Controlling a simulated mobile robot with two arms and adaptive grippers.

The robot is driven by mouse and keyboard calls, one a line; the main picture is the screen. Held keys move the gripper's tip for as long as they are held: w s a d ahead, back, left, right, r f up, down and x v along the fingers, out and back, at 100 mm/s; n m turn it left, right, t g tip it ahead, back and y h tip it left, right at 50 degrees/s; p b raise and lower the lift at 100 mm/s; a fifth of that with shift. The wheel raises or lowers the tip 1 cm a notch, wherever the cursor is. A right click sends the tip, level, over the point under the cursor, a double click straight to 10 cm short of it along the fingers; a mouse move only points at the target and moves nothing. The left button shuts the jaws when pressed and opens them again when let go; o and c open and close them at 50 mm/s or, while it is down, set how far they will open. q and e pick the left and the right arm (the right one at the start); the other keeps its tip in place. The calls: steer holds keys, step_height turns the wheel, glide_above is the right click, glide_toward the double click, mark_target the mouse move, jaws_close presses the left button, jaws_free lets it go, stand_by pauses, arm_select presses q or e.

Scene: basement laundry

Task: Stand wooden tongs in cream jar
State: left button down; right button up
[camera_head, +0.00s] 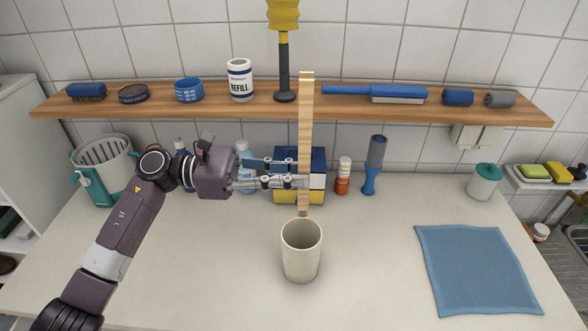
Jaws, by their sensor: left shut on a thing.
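The wooden tongs (306,115) are upright in the head view, with their lower end just above and behind the rim of the cream jar as seen here. My left gripper (301,181) is shut on the tongs near their lower part, reaching in from the left. The cream jar (301,254) stands upright on the worktop below the tongs, and its dark opening faces up. The tongs' lower tip appears apart from the jar's opening. My right gripper is out of view.
A wooden shelf (200,108) with brushes and a refill tub (240,80) runs behind the tongs. A blue-yellow box (287,160) and bottles stand behind the gripper. A blue cloth (478,270) lies at the right. The worktop (200,270) around the jar is clear.

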arm_select(q)
step_height(320, 180, down, 15)
steer(key=b, duration=1.3)
stand_by(0.5)
steer(key=c, duration=1.7)
jaws_free()
steer(key=shift+c, duration=0.2)
steer(key=shift+a, duration=0.15)
steer(key=a, duration=1.1)
steer(key=shift+a, duration=0.4)
